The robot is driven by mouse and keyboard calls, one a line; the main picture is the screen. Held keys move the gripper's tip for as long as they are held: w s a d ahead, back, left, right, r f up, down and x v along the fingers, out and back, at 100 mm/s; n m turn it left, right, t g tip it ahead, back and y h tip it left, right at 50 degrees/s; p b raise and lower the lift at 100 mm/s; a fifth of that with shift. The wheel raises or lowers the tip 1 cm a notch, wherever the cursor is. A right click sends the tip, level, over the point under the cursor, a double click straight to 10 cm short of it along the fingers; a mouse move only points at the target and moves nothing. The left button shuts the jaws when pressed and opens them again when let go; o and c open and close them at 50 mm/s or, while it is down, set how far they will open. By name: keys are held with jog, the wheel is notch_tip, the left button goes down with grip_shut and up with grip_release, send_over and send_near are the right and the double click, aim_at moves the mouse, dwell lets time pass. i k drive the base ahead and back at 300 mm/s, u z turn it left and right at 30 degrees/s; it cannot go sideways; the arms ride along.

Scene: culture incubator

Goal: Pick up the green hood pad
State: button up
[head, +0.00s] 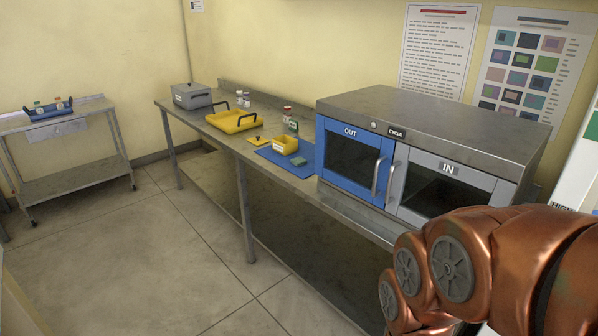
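A small green pad (298,161) lies on the blue mat (307,171) on the steel bench (227,137). It looks like the green hood pad. It is left of the incubator's blue OUT door and close in front of a small yellow bin (285,144). Only copper-coloured links of my arm show, at the lower right. My gripper is out of view, so its place relative to the pad does not show.
The grey incubator (425,116) stands on the bench, its IN and OUT doors shut. A yellow tray (233,121), several small bottles and a grey lidded box (192,96) stand farther left. A cart (69,160) stands at far left. Floor before the bench is clear.

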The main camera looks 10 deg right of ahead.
aim_at(298, 162)
jog(key=u, duration=0.7)
jog(key=i, duration=0.75)
jog(key=u, duration=0.85)
jog(key=i, duration=1.6)
jog(key=z, duration=0.9)
jog(key=i, duration=0.95)
jog(key=z, duration=1.2)
jog(key=i, duration=0.2)
jog(key=z, duration=0.1)
